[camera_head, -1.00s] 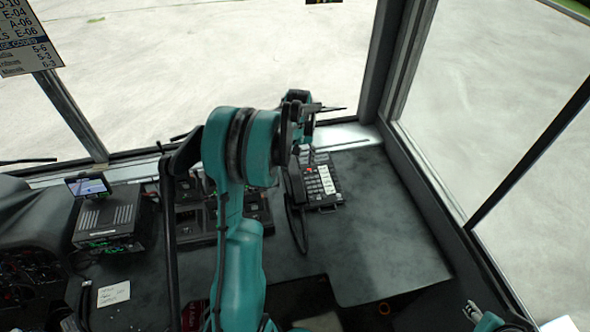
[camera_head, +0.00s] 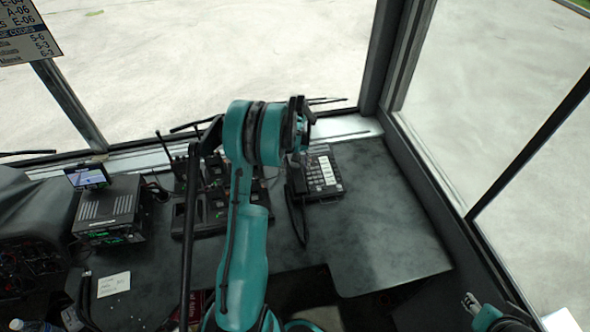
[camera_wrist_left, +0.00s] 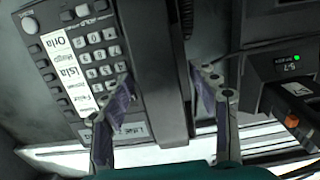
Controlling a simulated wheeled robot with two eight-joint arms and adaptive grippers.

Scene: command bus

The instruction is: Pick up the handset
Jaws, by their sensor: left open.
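The black handset (camera_head: 297,180) lies along the left side of the desk phone (camera_head: 323,175), with its coiled cord hanging toward me. In the left wrist view the handset (camera_wrist_left: 157,75) runs along the phone's keypad (camera_wrist_left: 98,55). My left gripper (camera_head: 301,125) is over the phone and partly hides the handset's far end. In the wrist view the left gripper's (camera_wrist_left: 162,103) two fingers are apart, one on each side of the handset; contact is not visible. My right gripper (camera_head: 470,303) shows small at the lower right, away from the phone; its opening is unclear.
A charger rack with radios (camera_head: 215,205) stands just left of the phone; a radio (camera_wrist_left: 295,110) shows in the wrist view. A box with a screen (camera_head: 108,212) is further left. The dash right of the phone is clear up to the window frame.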

